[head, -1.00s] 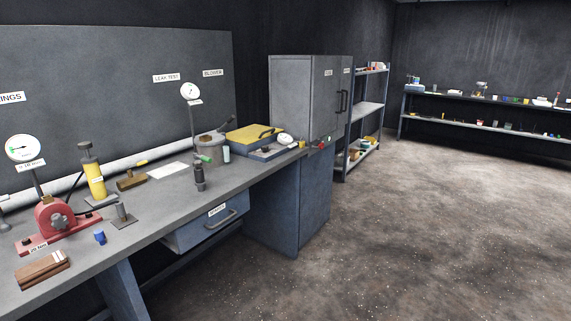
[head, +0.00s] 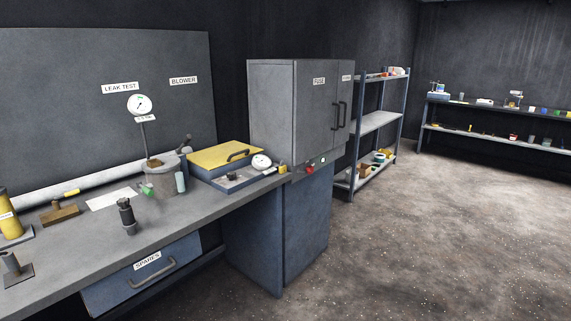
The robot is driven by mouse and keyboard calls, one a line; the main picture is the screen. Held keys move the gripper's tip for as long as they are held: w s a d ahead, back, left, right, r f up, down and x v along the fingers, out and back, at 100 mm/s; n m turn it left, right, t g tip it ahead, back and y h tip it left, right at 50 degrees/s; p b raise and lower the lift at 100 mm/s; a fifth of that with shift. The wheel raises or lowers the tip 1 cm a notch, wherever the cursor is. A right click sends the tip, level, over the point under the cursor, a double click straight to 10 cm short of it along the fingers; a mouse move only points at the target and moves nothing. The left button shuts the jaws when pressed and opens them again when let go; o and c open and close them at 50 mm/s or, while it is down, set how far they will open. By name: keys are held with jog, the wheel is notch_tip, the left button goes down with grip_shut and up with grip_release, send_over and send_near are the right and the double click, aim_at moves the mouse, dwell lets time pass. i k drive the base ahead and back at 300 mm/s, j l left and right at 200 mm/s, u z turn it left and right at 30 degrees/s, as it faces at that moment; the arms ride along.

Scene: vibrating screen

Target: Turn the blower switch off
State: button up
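A white label reading BLOWER (head: 184,81) is on the grey back board (head: 60,90), at its right end. Below it on the bench is a box with a yellow lid (head: 218,155) and a handle. I cannot clearly make out the blower switch itself. My gripper is not in view.
The bench (head: 85,250) runs along the left, with a SPARES drawer (head: 145,278) in its front. A LEAK TEST gauge (head: 139,105) stands above a round pot (head: 160,178). A shelf rack (head: 375,122) is beyond the cabinet. The floor (head: 430,240) at right is clear.

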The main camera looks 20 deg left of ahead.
aim_at(231, 176)
jog(key=i+u, duration=0.15)
jog(key=i, duration=0.65)
jog(key=i+l+u, duration=0.1)
jog(key=i, duration=0.7)
